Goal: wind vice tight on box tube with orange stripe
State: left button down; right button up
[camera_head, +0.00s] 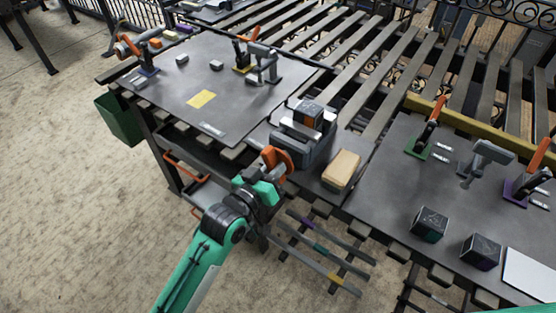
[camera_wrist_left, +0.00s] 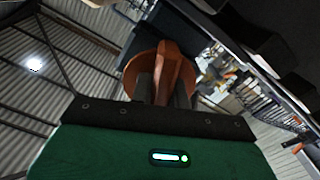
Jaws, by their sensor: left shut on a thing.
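The grey vice (camera_head: 309,145) stands at the front edge of the bench, just left of a tan block. A dark box tube (camera_head: 309,114) with an orange stripe sits upright between its jaws. I cannot tell how tightly the jaws press on it. The orange handwheel (camera_head: 276,158) is on the vice's near side. My left gripper (camera_head: 270,177) reaches up to it from below and is shut on it. In the left wrist view the handwheel (camera_wrist_left: 143,68) shows with its raised bar between the dark fingers. My right gripper is out of view.
A tan block (camera_head: 341,169) lies right of the vice. Dark cubes (camera_head: 430,223) and clamps with orange handles stand on the right bench. The left bench has more clamps and a yellow sheet (camera_head: 201,99). A rack of bars (camera_head: 318,250) is below the bench.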

pick_arm(q)
jog(key=shift+r+m+p, duration=0.1)
jog(key=shift+m+p, duration=0.4)
jog(key=shift+m, duration=0.4)
jog(key=shift+a+m+p, duration=0.1)
jog(key=shift+m+p, duration=1.1)
jog(key=shift+m, duration=1)
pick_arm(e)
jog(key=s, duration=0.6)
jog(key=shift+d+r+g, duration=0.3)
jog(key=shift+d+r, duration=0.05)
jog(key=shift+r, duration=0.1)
pick_arm(q)
jog(key=c, duration=1.4)
grip_release()
jog(key=shift+o, duration=0.2)
